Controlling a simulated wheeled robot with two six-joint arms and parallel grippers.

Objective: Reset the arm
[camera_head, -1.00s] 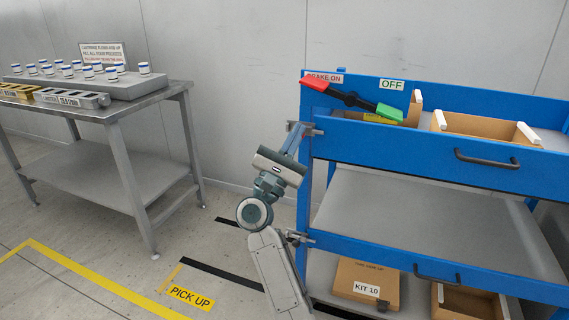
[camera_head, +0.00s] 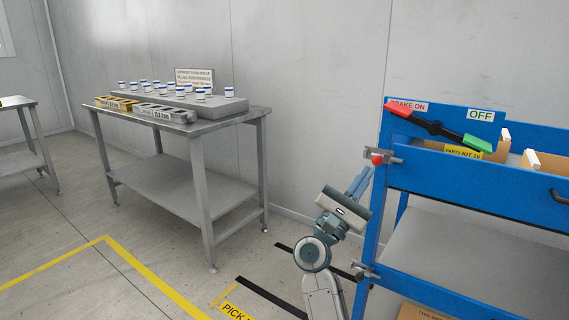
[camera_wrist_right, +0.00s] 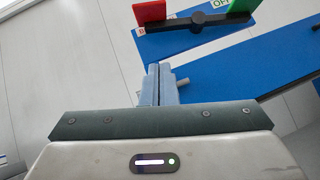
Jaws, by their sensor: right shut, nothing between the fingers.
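My right gripper (camera_head: 366,172) is shut and empty beside the left front corner of the blue cart (camera_head: 480,188). Its closed blue-grey fingers point up, just below and left of a red knob (camera_head: 377,159) on the cart's metal bracket. A small gap seems to lie between fingertips and knob. In the right wrist view the shut fingers (camera_wrist_right: 158,70) stand together with nothing between them, in front of the cart's blue edge. A lever with red and green ends (camera_head: 437,128) sits above, tilted, by BRAKE ON and OFF labels. My left gripper is not in view.
Cardboard boxes (camera_head: 533,160) sit in the cart's top tray. A grey metal table (camera_head: 190,180) at left holds a rack of white-and-blue capped vials (camera_head: 190,95) and metal blocks. Open floor with yellow and black tape lies between table and cart.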

